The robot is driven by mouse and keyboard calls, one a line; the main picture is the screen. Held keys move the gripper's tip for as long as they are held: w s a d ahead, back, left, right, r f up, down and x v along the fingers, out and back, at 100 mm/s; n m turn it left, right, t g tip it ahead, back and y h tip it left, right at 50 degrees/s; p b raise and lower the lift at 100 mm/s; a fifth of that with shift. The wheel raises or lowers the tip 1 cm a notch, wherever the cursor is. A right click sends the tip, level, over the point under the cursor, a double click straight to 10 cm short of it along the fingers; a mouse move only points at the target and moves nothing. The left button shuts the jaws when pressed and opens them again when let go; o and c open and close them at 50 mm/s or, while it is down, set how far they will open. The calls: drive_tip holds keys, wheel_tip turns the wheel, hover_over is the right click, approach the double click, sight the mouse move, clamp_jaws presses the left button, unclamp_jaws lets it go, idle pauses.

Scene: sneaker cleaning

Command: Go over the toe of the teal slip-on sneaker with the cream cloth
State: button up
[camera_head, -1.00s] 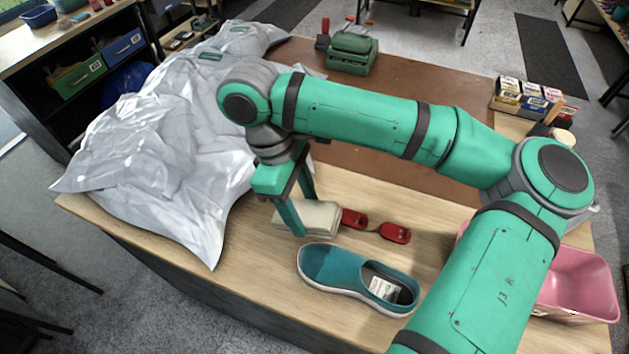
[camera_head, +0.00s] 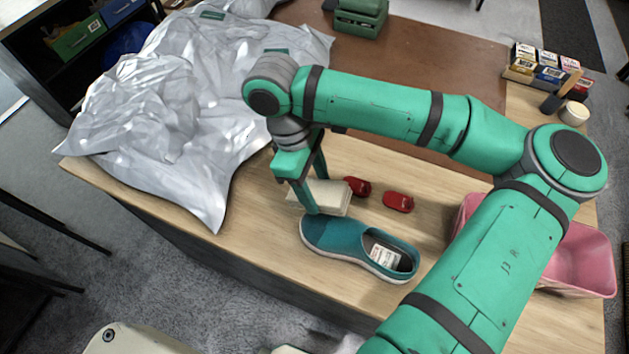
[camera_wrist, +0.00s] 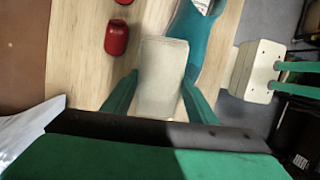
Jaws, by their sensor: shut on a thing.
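The teal slip-on sneaker (camera_head: 338,240) lies on the wooden table, its toe to the left and its opening with a white label to the right. It shows in part in the wrist view (camera_wrist: 194,35). My gripper (camera_head: 315,196) is shut on the cream cloth (camera_head: 333,197), a folded pad that also shows between the fingers in the wrist view (camera_wrist: 161,75). The cloth is beside and behind the toe, close to it. One finger overlaps the toe's edge in the head view; whether cloth and shoe touch, I cannot tell.
Two red objects (camera_head: 398,202) lie behind the sneaker. A pink bin (camera_head: 582,258) stands at the right. A crumpled silvery sheet (camera_head: 190,110) covers the table's left side. Small boxes (camera_head: 537,65) and a green case (camera_head: 360,17) stand at the back.

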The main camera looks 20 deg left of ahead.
drive_tip(key=shift+x, duration=0.9)
idle(0.7)
drive_tip(key=shift+s+a+f, duration=0.1)
drive_tip(key=shift+s+a, duration=0.05)
drive_tip(key=shift+s, duration=1.2)
drive_tip(key=shift+s+a, duration=0.2)
drive_tip(key=shift+s, duration=1.15)
drive_tip(key=shift+s+a+f, duration=0.1)
drive_tip(key=shift+s+a, duration=0.05)
drive_tip(key=shift+s, duration=1.15)
drive_tip(key=shift+w+d+f, duration=0.1)
drive_tip(key=shift+c, duration=0.4)
drive_tip(key=shift+w, duration=1.4)
drive_tip(key=shift+w+d+r, duration=0.1)
drive_tip(key=shift+w+d, duration=0.1)
drive_tip(key=shift+w, duration=1.05)
drive_tip(key=shift+w+d+r, duration=0.1)
drive_tip(key=shift+w+d, duration=0.1)
drive_tip(key=shift+w, duration=1.1)
